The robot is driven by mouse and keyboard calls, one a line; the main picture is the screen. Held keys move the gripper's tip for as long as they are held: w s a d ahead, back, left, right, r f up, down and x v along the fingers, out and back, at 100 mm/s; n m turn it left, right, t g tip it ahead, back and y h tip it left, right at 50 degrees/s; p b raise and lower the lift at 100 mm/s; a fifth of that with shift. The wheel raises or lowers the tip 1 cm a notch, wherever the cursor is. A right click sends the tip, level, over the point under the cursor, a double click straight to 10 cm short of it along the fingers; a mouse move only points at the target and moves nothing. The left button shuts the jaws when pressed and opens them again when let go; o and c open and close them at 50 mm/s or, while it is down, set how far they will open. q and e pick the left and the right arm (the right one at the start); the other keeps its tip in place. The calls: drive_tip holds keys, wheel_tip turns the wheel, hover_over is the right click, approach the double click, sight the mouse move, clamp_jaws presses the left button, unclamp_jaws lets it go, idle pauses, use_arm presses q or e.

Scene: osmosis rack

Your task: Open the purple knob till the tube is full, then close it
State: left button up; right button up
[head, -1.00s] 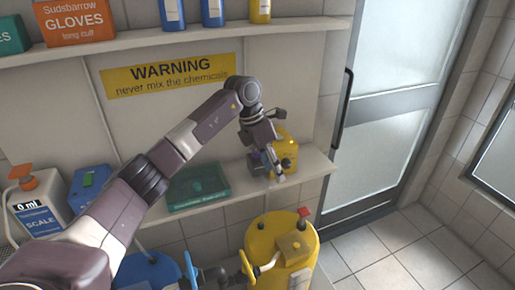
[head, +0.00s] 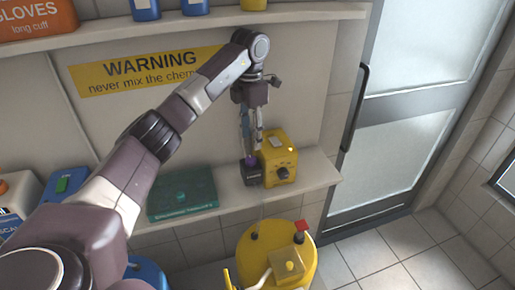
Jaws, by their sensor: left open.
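A small purple patch, probably the purple knob (head: 250,160), shows on top of a dark block (head: 252,174) on the lower shelf. The block stands against the left side of a yellow box (head: 278,158) with a dark round knob on its front. My left gripper (head: 251,152) points down just above the dark block, with its open fingers around or right beside the purple patch; I cannot tell whether they touch it. The fingers hide part of the purple patch. I cannot make out the tube or its level. My right gripper is not in view.
A green case (head: 183,193) lies on the lower shelf (head: 232,198) to the left. A yellow drum (head: 247,262) with a red-topped fitting stands below the shelf. A yellow warning sign (head: 125,75) is on the wall. Tiled floor (head: 400,240) is clear at the right.

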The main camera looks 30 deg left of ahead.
sight(251, 158)
use_arm(q)
drive_tip(key=shift+s+f+p, duration=0.15)
drive_tip(key=shift+f+p, duration=0.2)
drive_tip(key=shift+f, duration=0.25)
drive_tip(key=shift+s+f+p, duration=0.15)
drive_tip(key=shift+f+p, duration=0.2)
drive_tip(key=shift+f, duration=0.25)
wheel_tip(251, 158, down, 4)
drive_tip(key=shift+r+p, duration=0.25)
drive_tip(key=shift+p, duration=0.5)
drive_tip(key=shift+w+f, duration=0.15)
drive_tip(key=shift+f, duration=0.55)
clamp_jaws()
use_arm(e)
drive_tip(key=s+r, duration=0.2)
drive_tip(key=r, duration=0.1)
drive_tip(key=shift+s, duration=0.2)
